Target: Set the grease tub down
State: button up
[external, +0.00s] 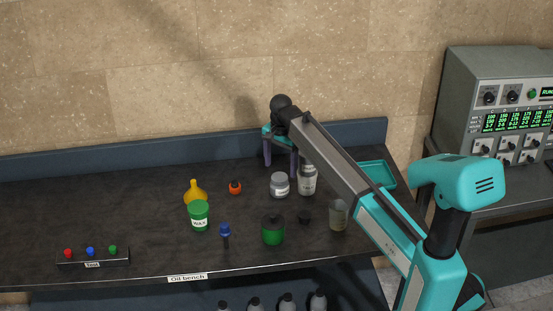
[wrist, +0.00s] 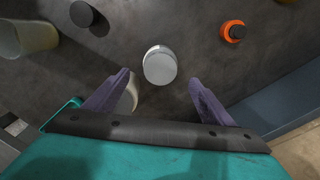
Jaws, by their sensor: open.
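A small grey tub with a pale lid and a light label, which I take for the grease tub (external: 279,185), stands upright on the dark bench. Its label is too small to read. It also shows in the wrist view (wrist: 160,65), just beyond and between my fingertips. My gripper (external: 281,171) points down over the bench behind the tub, its two purple fingers spread wide. In the wrist view my gripper (wrist: 158,78) is open, with clear gaps between each finger and the tub. I cannot tell the exact height of the fingertips.
A pale bottle (external: 307,181) stands close right of the tub, partly behind a finger in the wrist view. An orange item (external: 235,187), green WAX tub (external: 199,216), green jar (external: 273,231), clear beaker (external: 339,215) and teal tray (external: 376,174) surround it.

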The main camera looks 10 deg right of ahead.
aim_at(279, 175)
jog(key=shift+f+p, duration=0.7)
jog(key=shift+f, duration=2.7)
jog(key=c, duration=1.3)
jog(key=shift+a, duration=0.1)
jog(key=shift+w+a, duration=0.1)
jog(key=shift+w, duration=0.05)
jog(key=shift+w+a+p, duration=0.1)
jog(key=shift+w+a, duration=0.45)
jog(key=shift+a, duration=0.35)
jog(key=shift+w+a+p, duration=0.15)
jog(key=shift+w+a, duration=0.45)
jog(key=shift+a, duration=0.3)
jog(key=shift+w+a+p, duration=0.1)
jog(key=shift+w+a, duration=0.45)
jog(key=shift+a, duration=0.35)
